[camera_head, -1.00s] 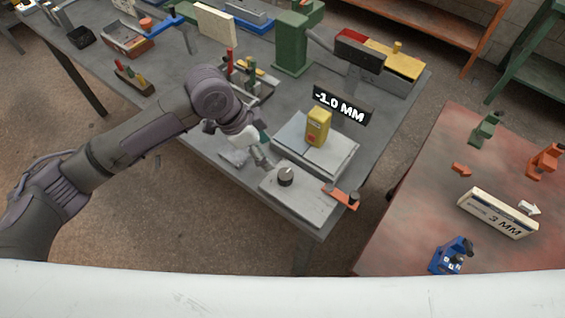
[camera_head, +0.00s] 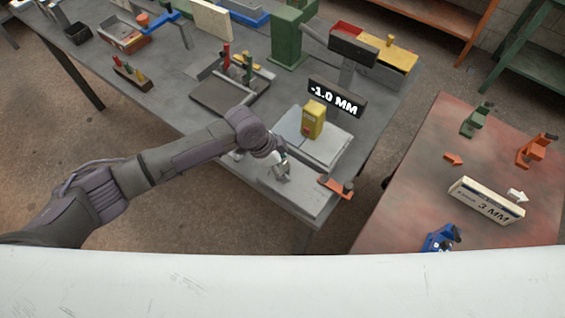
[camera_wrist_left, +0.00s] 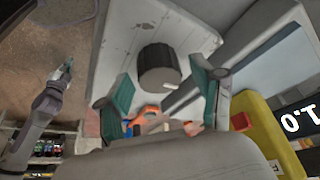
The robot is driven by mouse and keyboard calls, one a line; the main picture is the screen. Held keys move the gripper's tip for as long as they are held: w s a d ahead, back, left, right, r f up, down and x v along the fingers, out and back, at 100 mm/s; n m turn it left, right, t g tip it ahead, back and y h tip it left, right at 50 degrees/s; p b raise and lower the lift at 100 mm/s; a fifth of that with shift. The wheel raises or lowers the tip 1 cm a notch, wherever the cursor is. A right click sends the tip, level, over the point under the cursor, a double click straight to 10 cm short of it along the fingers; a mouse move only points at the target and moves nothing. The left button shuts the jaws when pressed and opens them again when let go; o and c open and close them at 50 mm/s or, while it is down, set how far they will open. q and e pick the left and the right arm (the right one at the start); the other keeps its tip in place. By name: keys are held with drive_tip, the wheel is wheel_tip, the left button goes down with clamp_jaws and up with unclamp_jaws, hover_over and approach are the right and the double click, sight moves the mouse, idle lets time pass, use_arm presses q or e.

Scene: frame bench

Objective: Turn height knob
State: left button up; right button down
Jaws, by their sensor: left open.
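The height knob (camera_wrist_left: 158,68) is a dark ribbed cylinder with a pale pointer mark, standing on a light grey plate (camera_wrist_left: 118,45). A black display (camera_head: 337,98) reads -1.0 MM. A grey arm with a teal tip (camera_wrist_left: 67,70), apparently my right one, shows small; its jaws are unclear.
An orange clamp (camera_head: 337,187) is at the plate's right edge. The red table at right holds a sign (camera_head: 487,200) reading 3 MM and a blue clamp (camera_head: 440,239).

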use_arm(q)
drive_tip(key=shift+f, duration=0.15)
drive_tip(key=c, duration=1.1)
drive_tip(key=shift+c, duration=0.2)
drive_tip(key=m+g+b, duration=0.1)
drive_tip(key=m+b, duration=0.2)
drive_tip(key=shift+w+f, duration=0.1)
drive_tip(key=shift+f, duration=0.1)
drive_tip(key=m+g+b, duration=0.1)
drive_tip(key=m+b, duration=0.1)
drive_tip(key=m+g+b, duration=0.1)
drive_tip(key=m+b, duration=0.2)
drive_tip(key=shift+m+y, duration=0.3)
drive_tip(key=shift+y, duration=0.1)
drive_tip(key=m+g+y+b, duration=0.1)
drive_tip(key=m+b, duration=0.1)
drive_tip(key=m, duration=0.1)
drive_tip(key=shift+d+r+m+b, duration=0.1)
drive_tip(key=shift+m+b, duration=0.2)
drive_tip(key=shift+b, duration=0.1)
drive_tip(key=shift+r+m+g+y+b, duration=0.15)
drive_tip(key=shift+m+g+y+b, duration=0.4)
drive_tip(key=shift+m+b, duration=0.9)
drive_tip(key=shift+m+p, duration=0.3)
drive_tip(key=shift+m, duration=0.15)
